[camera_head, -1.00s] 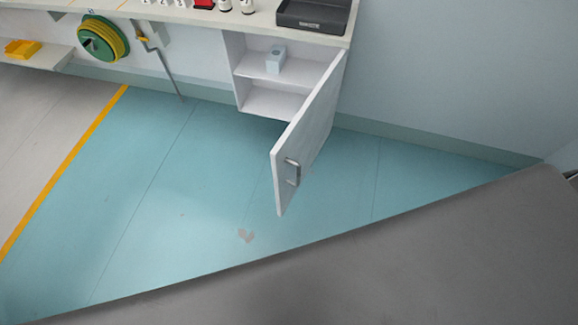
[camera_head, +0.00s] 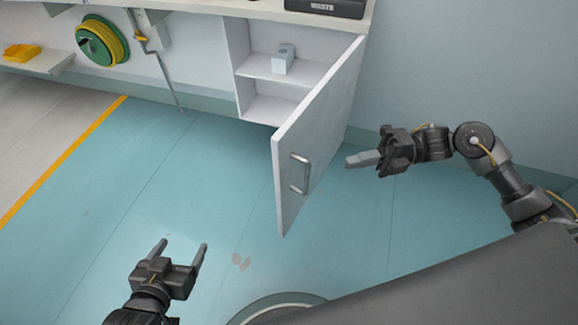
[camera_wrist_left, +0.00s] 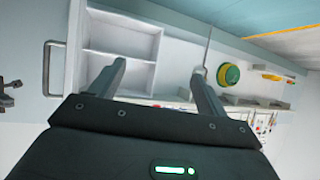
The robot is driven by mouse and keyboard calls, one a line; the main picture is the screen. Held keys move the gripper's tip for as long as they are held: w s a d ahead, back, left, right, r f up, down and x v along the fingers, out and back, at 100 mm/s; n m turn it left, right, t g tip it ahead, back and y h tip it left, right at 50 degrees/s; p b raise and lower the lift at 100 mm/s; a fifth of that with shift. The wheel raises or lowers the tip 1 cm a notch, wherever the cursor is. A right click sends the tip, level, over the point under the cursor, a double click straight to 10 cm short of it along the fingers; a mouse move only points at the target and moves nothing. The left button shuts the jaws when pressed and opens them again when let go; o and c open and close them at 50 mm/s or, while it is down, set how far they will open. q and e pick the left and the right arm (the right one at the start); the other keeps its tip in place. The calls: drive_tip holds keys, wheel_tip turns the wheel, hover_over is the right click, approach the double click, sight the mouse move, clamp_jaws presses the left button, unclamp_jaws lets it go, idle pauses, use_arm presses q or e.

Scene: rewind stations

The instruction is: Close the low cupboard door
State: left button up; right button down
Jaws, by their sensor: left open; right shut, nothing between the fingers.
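The low cupboard door (camera_head: 322,130) stands wide open, swung out toward me from the cupboard's right side. Its metal bar handle (camera_head: 299,173) is near its free edge. The open cupboard (camera_head: 268,66) shows a shelf. My left gripper (camera_head: 183,246) is open and empty, low at the left of the door and apart from it. My right gripper (camera_head: 350,161) is shut and empty, to the right of the door, with a gap that I cannot judge. In the left wrist view, the handle (camera_wrist_left: 47,68) is at the left, and the left fingers (camera_wrist_left: 158,75) are spread before the cupboard.
A small pale box (camera_head: 283,60) stands on the cupboard shelf. A dark tray marked waste (camera_head: 326,8) is on the counter above. A green and yellow hose reel (camera_head: 101,41) hangs at the left. The teal floor (camera_head: 150,180) before the cupboard is clear.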

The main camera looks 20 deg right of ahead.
use_arm(q)
drive_tip(key=shift+s+a+f+n+g+y+p, duration=0.15)
drive_tip(key=shift+s+a+f+g+y+p, duration=0.15)
drive_tip(key=shift+s+a+f+g, duration=0.2)
drive_tip(key=shift+s+a+f+n+g+y+p, duration=0.15)
drive_tip(key=shift+s+a+f+g+y, duration=0.2)
drive_tip(key=shift+a+f, duration=0.2)
use_arm(e)
drive_tip(key=w+a, duration=0.3)
drive_tip(key=a, duration=1)
drive_tip(key=shift+w, duration=0.15)
